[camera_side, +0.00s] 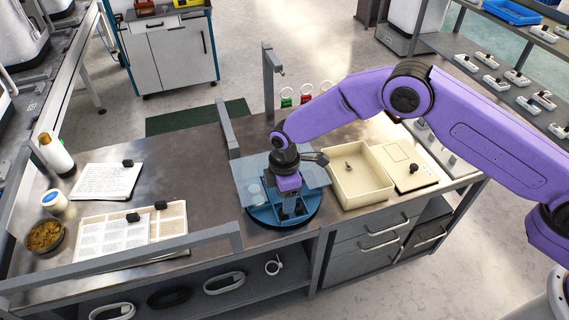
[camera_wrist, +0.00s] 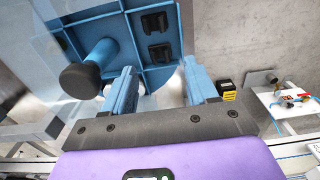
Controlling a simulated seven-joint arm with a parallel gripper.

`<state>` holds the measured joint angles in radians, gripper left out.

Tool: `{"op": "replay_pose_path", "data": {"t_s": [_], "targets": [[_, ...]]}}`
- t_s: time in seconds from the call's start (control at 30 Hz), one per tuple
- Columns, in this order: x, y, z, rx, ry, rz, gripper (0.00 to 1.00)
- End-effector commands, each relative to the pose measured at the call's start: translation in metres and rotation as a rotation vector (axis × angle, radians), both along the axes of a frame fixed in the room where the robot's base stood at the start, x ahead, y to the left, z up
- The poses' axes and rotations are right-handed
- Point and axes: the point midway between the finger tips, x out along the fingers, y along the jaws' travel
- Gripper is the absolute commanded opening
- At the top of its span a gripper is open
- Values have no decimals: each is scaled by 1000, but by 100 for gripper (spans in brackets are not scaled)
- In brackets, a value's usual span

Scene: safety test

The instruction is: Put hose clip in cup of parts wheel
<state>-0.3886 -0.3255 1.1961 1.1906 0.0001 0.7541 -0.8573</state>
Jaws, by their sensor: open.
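The parts wheel (camera_side: 262,213) is a blue round tray with walled cups on the near part of the bench. My gripper (camera_side: 291,211) is over it, pointing down. In the wrist view the wheel (camera_wrist: 110,35) fills the upper middle, and two small black parts (camera_wrist: 155,22) sit against its blue floor. My gripper (camera_wrist: 158,75) has its two blue fingers apart with nothing seen between them. A small dark piece (camera_side: 348,166) lies in the cream tray (camera_side: 375,203); I cannot tell whether it or a black part is the hose clip. My gripper hides part of the wheel.
A clear panel (camera_side: 250,172) stands around the wheel. A dark-ended knob (camera_wrist: 80,80) sticks up near the fingers. A grey post (camera_side: 268,85) and rail (camera_side: 227,130) stand behind. Papers (camera_side: 105,182), a bottle (camera_side: 56,155) and a bowl (camera_side: 44,236) are at left.

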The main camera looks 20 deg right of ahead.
Motion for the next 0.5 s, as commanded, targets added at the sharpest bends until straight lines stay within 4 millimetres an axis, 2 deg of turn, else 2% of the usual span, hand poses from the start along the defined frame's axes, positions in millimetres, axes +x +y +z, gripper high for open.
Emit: {"op": "replay_pose_path", "data": {"t_s": [0.1, 0.5], "targets": [[1, 1, 28, 3, -3, 0, 58], [1, 0, 110, 3, -3, -1, 58]]}}
